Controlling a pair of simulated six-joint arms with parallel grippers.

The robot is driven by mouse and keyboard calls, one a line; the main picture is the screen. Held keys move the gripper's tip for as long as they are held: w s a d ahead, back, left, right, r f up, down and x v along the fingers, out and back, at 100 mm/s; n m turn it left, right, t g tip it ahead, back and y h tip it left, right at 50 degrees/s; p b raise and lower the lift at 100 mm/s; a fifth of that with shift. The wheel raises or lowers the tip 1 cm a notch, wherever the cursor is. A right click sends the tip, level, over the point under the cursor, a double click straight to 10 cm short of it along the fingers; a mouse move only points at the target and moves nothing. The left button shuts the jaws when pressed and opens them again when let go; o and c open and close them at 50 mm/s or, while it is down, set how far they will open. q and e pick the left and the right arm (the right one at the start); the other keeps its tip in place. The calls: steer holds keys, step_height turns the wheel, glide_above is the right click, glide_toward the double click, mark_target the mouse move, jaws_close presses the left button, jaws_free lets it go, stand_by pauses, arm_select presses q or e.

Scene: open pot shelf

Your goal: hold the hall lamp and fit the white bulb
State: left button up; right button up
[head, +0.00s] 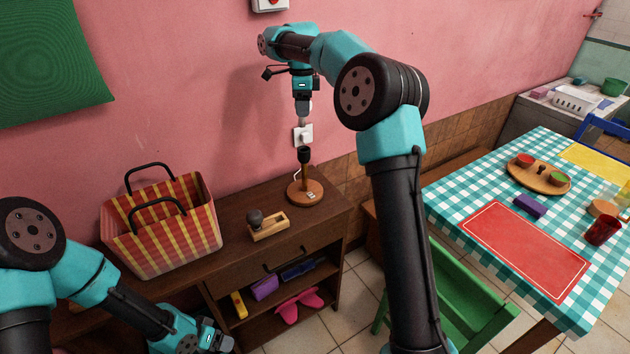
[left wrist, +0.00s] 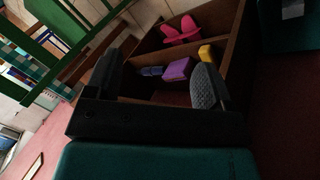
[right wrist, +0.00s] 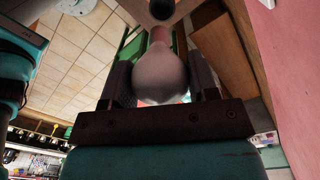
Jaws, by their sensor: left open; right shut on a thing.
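The hall lamp (head: 306,194) stands upright on the cabinet top, with a round wooden base, a wooden stem and a dark socket on top. My right gripper (head: 303,106) is above the lamp, pointing down. It is shut on the white bulb, which fills the space between the fingers in the right wrist view (right wrist: 160,77). The bulb's narrow end points toward the dark round socket (right wrist: 161,9), apart from it in the head view. My left gripper (head: 220,342) is low in front of the cabinet, open and empty; its spread fingers show in the left wrist view.
A striped basket (head: 160,240) and a wooden tray with a dark-knobbed item (head: 268,230) stand left of the lamp. Below is an open shelf with a purple box (head: 264,288), a yellow item and pink item. A green chair (head: 460,300) and checked table (head: 450,200) are right.

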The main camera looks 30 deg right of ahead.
arm_select(q)
steer(key=w+d+r+m, duration=0.15)
steer(key=d+m, duration=0.25)
steer(key=d, duration=0.5)
steer(key=d+r+m, duration=0.2)
steer(key=d+m, duration=0.3)
steer(key=d, duration=0.3)
steer(key=w+d+r+m, duration=0.1)
steer(key=d+r+m, duration=0.4)
steer(key=d, duration=0.5)
steer(key=m+t, duration=1.6)
steer(key=t, duration=0.3)
glide_toward(306, 162)
steer(key=shift+d+r, duration=0.1)
steer(key=shift+w, duration=0.1)
steer(key=shift+x, duration=5.9)
